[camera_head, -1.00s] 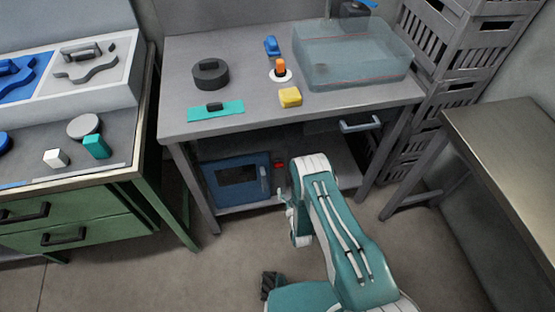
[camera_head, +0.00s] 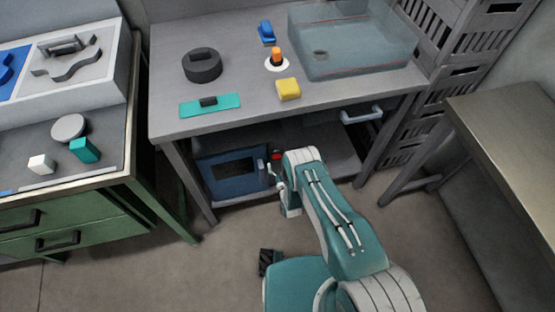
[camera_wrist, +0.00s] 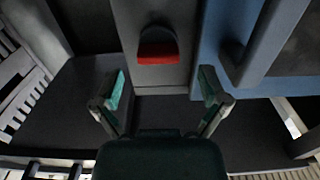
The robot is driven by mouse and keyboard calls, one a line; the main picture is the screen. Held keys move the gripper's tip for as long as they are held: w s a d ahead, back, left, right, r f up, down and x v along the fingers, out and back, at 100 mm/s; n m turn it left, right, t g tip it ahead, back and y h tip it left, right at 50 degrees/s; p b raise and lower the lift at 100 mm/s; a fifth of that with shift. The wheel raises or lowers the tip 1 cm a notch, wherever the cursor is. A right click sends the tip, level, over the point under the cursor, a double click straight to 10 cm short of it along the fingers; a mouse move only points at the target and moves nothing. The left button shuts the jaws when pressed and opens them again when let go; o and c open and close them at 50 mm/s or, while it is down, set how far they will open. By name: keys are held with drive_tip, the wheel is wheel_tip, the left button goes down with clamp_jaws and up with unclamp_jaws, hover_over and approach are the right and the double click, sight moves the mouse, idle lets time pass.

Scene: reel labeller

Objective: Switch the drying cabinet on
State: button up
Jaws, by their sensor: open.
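The drying cabinet (camera_head: 232,187) is a blue box with a dark window, on the low shelf under the grey bench. Its red switch (camera_head: 276,155) shows at the right end of its front. In the wrist view the red switch (camera_wrist: 157,52) is a rocker-like piece with a dark upper part on a grey panel, beside the blue door (camera_wrist: 213,45) and its handle. My gripper (camera_wrist: 162,90) is open and empty, its two teal-padded fingers spread below the switch in that view and apart from it. In the head view my arm partly hides the gripper.
The grey bench top (camera_head: 240,110) overhangs the cabinet, and its leg (camera_head: 190,180) stands to the left. A drawer handle (camera_head: 361,114) sticks out at the right under the top. A green drawer unit (camera_head: 75,225) stands left.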

sight(277, 157)
drive_tip(key=shift+x, duration=0.85)
drive_tip(key=shift+w, duration=0.2)
drive_tip(key=c, duration=1.1)
drive_tip(key=shift+c, duration=0.2)
